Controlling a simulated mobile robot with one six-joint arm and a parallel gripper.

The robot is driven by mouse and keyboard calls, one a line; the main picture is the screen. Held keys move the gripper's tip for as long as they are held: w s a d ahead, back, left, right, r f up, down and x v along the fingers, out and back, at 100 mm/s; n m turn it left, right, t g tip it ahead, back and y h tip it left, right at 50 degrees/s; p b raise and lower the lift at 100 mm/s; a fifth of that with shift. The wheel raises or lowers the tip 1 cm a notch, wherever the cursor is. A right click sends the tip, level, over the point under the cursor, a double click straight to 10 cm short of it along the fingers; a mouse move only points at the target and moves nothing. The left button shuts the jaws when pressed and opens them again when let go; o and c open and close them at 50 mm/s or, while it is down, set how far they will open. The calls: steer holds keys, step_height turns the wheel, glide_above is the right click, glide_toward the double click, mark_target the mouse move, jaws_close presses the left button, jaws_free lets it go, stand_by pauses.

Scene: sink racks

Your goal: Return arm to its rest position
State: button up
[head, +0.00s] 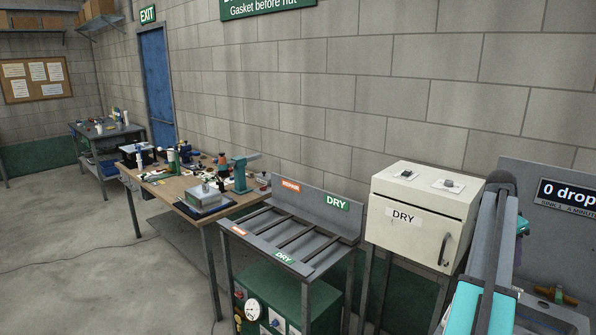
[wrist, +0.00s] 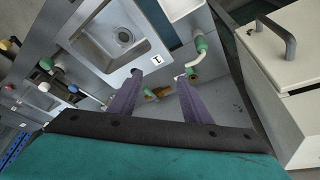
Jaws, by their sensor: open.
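My gripper (wrist: 160,76) shows in the wrist view with its two purple fingers spread apart and nothing held between them. It points down over a grey surface beside a sink basin. Past the fingertips lie a brass-coloured fitting (wrist: 158,93) and a white bent pipe with green ends (wrist: 196,58); both look apart from the fingers.
The metal sink (wrist: 113,38) lies left of the fingers. Several coloured-knobbed fittings (wrist: 47,64) stand at far left. A cream DRY cabinet (head: 418,217) stands close left of my arm; left of it are a slatted DRY rack (head: 352,225) and a cluttered workbench (head: 152,189). The floor at left is open.

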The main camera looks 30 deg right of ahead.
steer(key=w+a+f+n+y+b, duration=0.1)
steer(key=w+a+f+n, duration=0.1)
steer(key=w+a+f, duration=0.6)
steer(key=w+a+f+n+b, duration=0.1)
steer(key=w+a+f, duration=0.6)
steer(key=f, duration=0.4)
steer(key=w+a+f+n+g+y+b, duration=0.1)
steer(key=w+a+f+n+b, duration=0.15)
steer(key=a+f, duration=0.85)
steer(key=w+a+f+n+g+y+b, duration=0.15)
steer(key=w+a+f, duration=0.25)
steer(key=a+f, duration=0.75)
steer(key=s+a+f+n+b, duration=0.1)
steer(key=s+a+f+n, duration=0.3)
steer(key=a+f, duration=0.55)
steer(key=s+a+f+n+b, duration=0.15)
steer(key=s+a+f, duration=0.5)
steer(key=a, duration=0.65)
steer(key=s+a+f+n+g, duration=0.1)
steer(key=s+a+f+n, duration=0.3)
steer(key=s+a, duration=0.3)
steer(key=s+a+f+n, duration=0.4)
steer(key=s+a+n, duration=0.1)
steer(key=s, duration=0.7)
steer(key=shift+a+f+g+b, duration=0.35)
steer(key=shift+a+f+b, duration=0.05)
steer(key=shift+a, duration=0.5)
